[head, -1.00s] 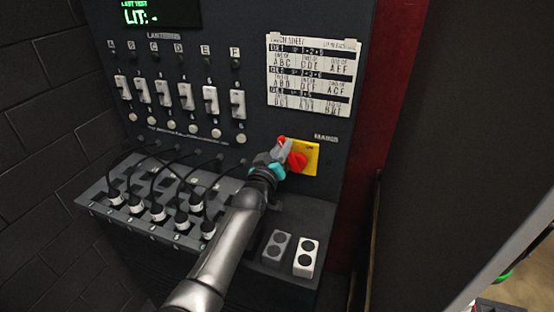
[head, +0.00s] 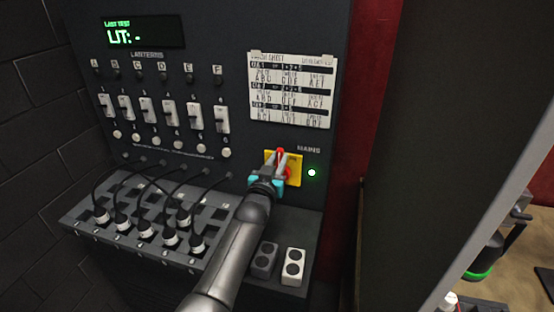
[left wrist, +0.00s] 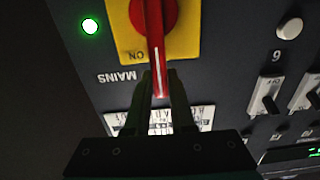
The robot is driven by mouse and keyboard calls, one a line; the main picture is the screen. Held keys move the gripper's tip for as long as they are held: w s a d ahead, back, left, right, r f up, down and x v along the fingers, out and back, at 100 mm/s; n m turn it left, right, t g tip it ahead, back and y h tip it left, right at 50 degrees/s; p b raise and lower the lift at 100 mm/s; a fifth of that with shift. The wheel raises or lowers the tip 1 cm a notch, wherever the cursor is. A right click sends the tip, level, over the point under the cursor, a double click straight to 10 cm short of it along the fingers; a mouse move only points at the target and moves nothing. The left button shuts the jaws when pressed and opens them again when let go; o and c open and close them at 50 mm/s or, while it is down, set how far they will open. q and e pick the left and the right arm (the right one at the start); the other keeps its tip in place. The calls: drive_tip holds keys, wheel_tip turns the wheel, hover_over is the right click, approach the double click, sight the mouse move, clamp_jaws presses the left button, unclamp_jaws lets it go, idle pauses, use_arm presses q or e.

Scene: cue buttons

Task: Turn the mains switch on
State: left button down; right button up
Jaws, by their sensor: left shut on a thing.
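The mains switch is a red rotary handle (left wrist: 155,45) on a yellow plate (head: 297,170), under the word MAINS on the dark panel. In the left wrist view the handle's bar, with a white line, lies close to the ON mark. In the head view it points upward. A small round lamp (head: 312,173) right of the plate glows green; it also shows in the left wrist view (left wrist: 90,26). My left gripper (head: 277,164) is shut on the handle, partly hiding it. My right gripper is not in view.
Left of the switch are several lantern switches (head: 145,110) and a display (head: 145,34) reading LIT: -. A cue sheet (head: 291,90) hangs above. Plugged black cables crowd the sloping shelf (head: 215,215). Two button boxes (head: 293,267) sit below. A dark upright surface (head: 430,150) stands at right.

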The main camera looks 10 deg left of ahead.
use_arm(q)
drive_tip(key=c, duration=0.8)
unclamp_jaws()
drive_tip(key=shift+o, duration=0.2)
drive_tip(key=shift+s, duration=0.1)
drive_tip(key=shift+s, duration=0.6)
drive_tip(key=s, duration=1.4)
drive_tip(key=shift+a+p, duration=0.2)
drive_tip(key=shift+p, duration=0.1)
